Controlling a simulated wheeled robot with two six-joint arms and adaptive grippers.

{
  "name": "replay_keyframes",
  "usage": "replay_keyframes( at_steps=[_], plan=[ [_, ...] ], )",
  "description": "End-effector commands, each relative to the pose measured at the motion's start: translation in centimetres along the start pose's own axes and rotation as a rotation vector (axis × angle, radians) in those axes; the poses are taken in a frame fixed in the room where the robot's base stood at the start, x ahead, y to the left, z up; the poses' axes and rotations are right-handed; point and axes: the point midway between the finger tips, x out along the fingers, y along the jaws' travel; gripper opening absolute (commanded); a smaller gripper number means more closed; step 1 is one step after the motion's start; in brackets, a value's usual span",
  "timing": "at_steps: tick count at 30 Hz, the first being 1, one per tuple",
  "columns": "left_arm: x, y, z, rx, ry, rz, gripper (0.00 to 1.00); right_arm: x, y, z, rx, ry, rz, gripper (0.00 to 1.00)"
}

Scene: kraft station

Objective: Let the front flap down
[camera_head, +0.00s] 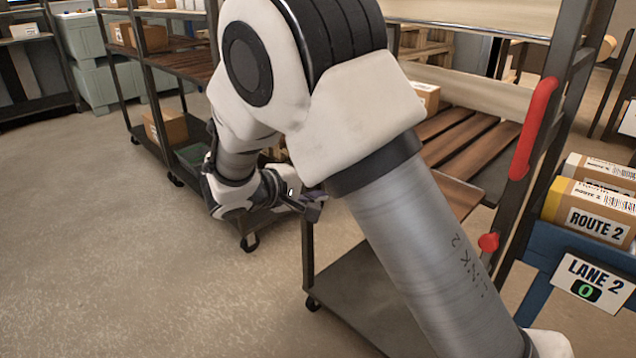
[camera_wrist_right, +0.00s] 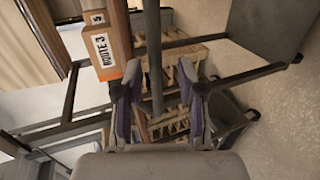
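A dark-framed cart (camera_head: 375,290) with wooden slats (camera_head: 470,150) stands right of centre in the head view, partly hidden behind my right arm. A brown board (camera_head: 458,195) shows at the front of the slats; I cannot tell whether it is the front flap or how it is held. My right gripper (camera_head: 313,205) is near the cart's left front post, with its fingers partly hidden in the head view. In the right wrist view my right gripper (camera_wrist_right: 160,108) has its fingers apart, with a dark bar (camera_wrist_right: 155,55) running between them, not clamped. My left gripper is out of view.
A red handle (camera_head: 533,128) and red knob (camera_head: 489,242) are on the cart's right post. A blue rack with a LANE 2 sign (camera_head: 592,281) and ROUTE 2 boxes (camera_head: 590,210) stands right. Shelves with boxes stand behind. The floor (camera_head: 120,250) at left is clear.

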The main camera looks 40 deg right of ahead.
Motion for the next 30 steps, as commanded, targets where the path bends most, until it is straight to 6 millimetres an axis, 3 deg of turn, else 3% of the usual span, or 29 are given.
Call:
replay_keyframes(
  at_steps=[8,19,30],
  plan=[
    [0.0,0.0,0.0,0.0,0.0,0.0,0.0,-0.5,1.2,-0.1,0.003,0.002,0.002,0.39],
    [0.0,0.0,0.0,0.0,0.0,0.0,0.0,-3.0,8.5,0.0,0.004,0.0,0.001,0.39],
    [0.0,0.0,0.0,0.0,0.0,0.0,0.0,-3.3,9.4,0.0,0.0,-0.001,0.0,0.39]
  ],
)
